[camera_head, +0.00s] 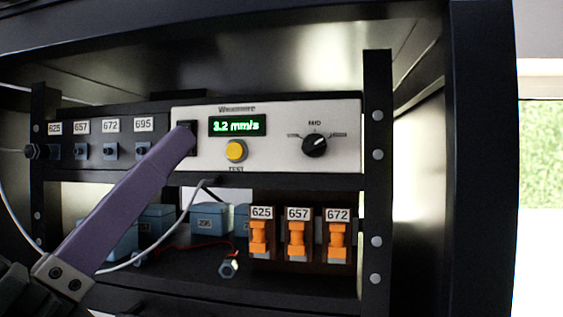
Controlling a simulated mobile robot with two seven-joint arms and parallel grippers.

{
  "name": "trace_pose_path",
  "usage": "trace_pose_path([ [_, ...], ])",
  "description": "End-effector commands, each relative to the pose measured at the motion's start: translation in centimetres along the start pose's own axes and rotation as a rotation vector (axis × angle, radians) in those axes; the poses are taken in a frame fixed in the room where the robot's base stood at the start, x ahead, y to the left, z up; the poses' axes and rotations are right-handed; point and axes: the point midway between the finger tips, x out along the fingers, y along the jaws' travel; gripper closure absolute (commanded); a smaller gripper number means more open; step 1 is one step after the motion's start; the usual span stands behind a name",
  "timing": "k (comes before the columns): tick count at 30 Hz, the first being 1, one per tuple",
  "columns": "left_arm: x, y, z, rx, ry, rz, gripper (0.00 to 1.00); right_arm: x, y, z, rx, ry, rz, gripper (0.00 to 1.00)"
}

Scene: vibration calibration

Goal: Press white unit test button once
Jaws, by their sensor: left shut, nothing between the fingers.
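The white unit (280,120) is mounted in the black rack in the head view. Its round yellow button (235,151) sits above the label TEST and below a green display (238,125) reading about 3.2 mm/s. My left gripper (185,137) reaches up from the lower left, shut and empty. Its purple fingertip overlaps a black switch-like part (187,151) at the unit's left end, left of the yellow button. I cannot tell whether it touches the panel. The button is fully visible and uncovered. My right gripper is not in view.
A black knob (314,145) is on the unit's right. A dark panel (92,122) at left bears labels 625, 657, 672 and 695. Below stand several orange switches (297,240) and blue boxes (209,219). A white cable (150,257) and rack post (376,190) border the space.

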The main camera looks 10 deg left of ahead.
Motion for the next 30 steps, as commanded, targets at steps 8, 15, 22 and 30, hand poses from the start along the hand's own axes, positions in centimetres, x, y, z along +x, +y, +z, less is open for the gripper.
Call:
trace_pose_path([
  [8, 0.1, 0.0, 0.0, 0.001, -0.001, 0.0, 1.0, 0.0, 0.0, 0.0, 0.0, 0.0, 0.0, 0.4],
  [15, 1.1, -0.9, 0.9, 0.004, 0.001, 0.001, 1.0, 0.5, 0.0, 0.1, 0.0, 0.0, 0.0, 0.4],
  [22, 3.3, -2.6, 2.6, 0.003, 0.002, 0.0, 1.0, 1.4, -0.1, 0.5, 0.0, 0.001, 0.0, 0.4],
  [30, 5.5, -4.1, 4.2, 0.002, 0.0, 0.0, 1.0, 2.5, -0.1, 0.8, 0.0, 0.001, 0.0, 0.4],
])
